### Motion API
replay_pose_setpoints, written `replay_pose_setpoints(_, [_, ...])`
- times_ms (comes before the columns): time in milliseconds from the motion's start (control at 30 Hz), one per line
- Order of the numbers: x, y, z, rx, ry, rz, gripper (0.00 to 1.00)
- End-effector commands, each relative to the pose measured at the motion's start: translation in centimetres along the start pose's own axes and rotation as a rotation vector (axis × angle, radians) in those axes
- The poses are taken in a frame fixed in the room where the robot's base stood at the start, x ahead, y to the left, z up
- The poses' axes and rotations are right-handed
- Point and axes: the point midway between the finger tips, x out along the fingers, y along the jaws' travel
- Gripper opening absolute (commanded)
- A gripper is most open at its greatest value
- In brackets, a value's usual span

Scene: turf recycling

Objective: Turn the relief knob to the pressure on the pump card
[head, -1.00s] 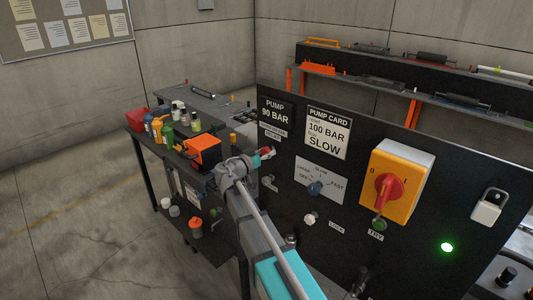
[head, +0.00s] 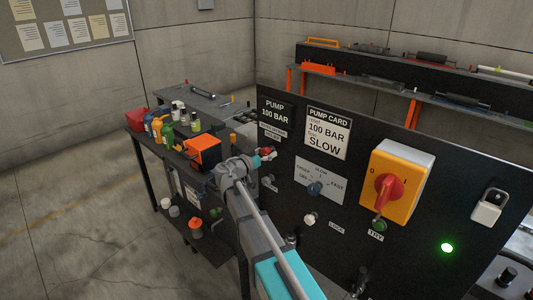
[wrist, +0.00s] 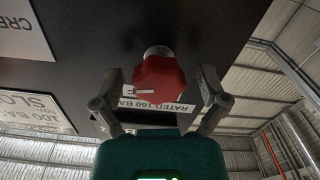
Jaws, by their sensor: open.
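The red relief knob (wrist: 160,80) sticks out from the black panel in the wrist view, with a white mark on its face. In the head view the knob (head: 267,151) is small and partly hidden by my gripper (head: 258,160). In the wrist view my gripper (wrist: 160,74) is open, with one finger on each side of the knob and visible gaps between. The pump display (head: 275,113) reads 100 BAR. The pump card (head: 328,132) reads 100 BAR and SLOW.
A red rotary switch (head: 389,191) on a yellow box, a padlock (head: 489,205) and a lit green lamp (head: 447,247) are to the right. A bench with bottles stands left.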

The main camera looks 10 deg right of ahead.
Motion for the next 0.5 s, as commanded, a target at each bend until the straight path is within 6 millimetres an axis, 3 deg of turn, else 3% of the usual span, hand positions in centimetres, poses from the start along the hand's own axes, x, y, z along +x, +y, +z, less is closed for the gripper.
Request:
replay_pose_setpoints(267, [-0.7,0.0,0.0,0.000,0.000,-0.001,0.93])
replay_pose_setpoints(500, [-3.1,0.1,0.0,0.000,0.000,-0.002,0.93])
